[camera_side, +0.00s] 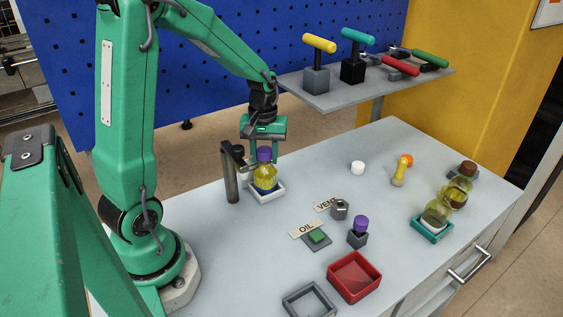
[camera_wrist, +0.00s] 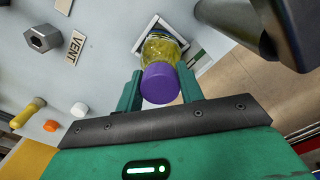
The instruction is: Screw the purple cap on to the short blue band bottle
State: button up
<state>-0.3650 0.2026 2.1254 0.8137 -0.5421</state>
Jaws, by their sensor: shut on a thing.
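My gripper (camera_side: 263,147) is shut on a purple cap (camera_side: 264,155), with one finger on each side of it in the wrist view (camera_wrist: 160,90). The cap (camera_wrist: 160,80) is at the top of a short bottle (camera_side: 265,177) of yellow liquid with a blue band low on it. I cannot tell whether the cap is threaded or only resting. The bottle (camera_wrist: 160,48) stands upright in a white square holder (camera_side: 275,192). A second purple cap (camera_side: 361,223) sits on a small dark block (camera_side: 357,239).
A dark post with an arm (camera_side: 230,175) stands close left of the bottle. A red tray (camera_side: 355,277), grey tray (camera_side: 310,302), hex nut (camera_side: 339,209), green button (camera_side: 317,236) and white cap (camera_side: 358,167) lie to the right. Other bottles (camera_side: 438,213) stand at the far right.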

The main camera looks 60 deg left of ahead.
dwell(0.4)
jog(key=shift+m, duration=1)
jog(key=shift+m, duration=0.3)
jog(key=shift+m, duration=0.8)
jog(key=shift+m, duration=0.6)
